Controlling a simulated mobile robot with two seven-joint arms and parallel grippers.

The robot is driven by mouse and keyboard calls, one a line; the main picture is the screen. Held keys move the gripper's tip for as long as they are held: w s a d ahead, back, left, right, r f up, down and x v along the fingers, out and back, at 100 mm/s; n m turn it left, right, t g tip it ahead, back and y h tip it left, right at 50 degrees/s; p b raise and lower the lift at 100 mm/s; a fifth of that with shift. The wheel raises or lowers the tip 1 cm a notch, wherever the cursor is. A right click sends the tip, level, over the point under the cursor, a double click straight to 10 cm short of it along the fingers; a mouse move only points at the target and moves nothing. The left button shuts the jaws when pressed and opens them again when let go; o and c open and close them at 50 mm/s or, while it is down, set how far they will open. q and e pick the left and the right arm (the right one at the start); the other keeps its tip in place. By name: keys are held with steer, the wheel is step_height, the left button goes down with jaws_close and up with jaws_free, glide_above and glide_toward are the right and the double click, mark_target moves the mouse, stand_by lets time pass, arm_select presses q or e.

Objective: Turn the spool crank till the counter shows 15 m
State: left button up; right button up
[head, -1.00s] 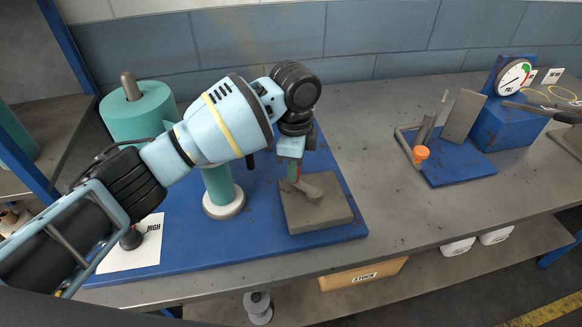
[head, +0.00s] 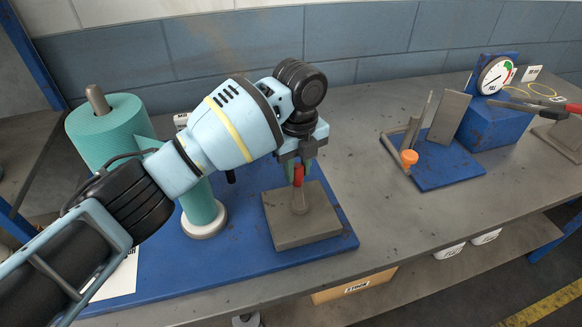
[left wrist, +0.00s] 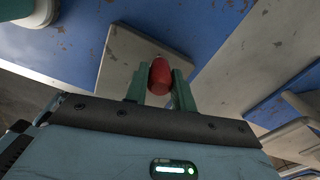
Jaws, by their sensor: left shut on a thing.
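My left gripper (head: 299,172) is over the grey crank block (head: 304,229), shut on the red crank handle (head: 299,176). The red handle also shows between the fingers in the left wrist view (left wrist: 160,77). A grey crank arm (head: 300,199) lies under the handle on the block. The teal spool post (head: 203,207) with a white base stands left of the block on a blue base plate (head: 340,232). A large teal roll (head: 107,135) stands behind my left arm. I cannot see a counter reading; my arm covers part of the plate. My right gripper is not in view.
To the right are a blue stand with an orange knob (head: 409,157) and upright grey plates, and a blue box with a round dial gauge (head: 495,75). A white card (head: 122,276) lies partly under my arm. Grey bench (head: 380,215) is clear right of the plate.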

arm_select(q)
steer(key=shift+d+r+m, duration=0.1)
steer(key=shift+d+m, duration=0.6)
steer(key=shift+m, duration=0.6)
steer(key=o, duration=1)
steer(key=shift+r+b, duration=0.3)
steer(key=shift+r, duration=3.55)
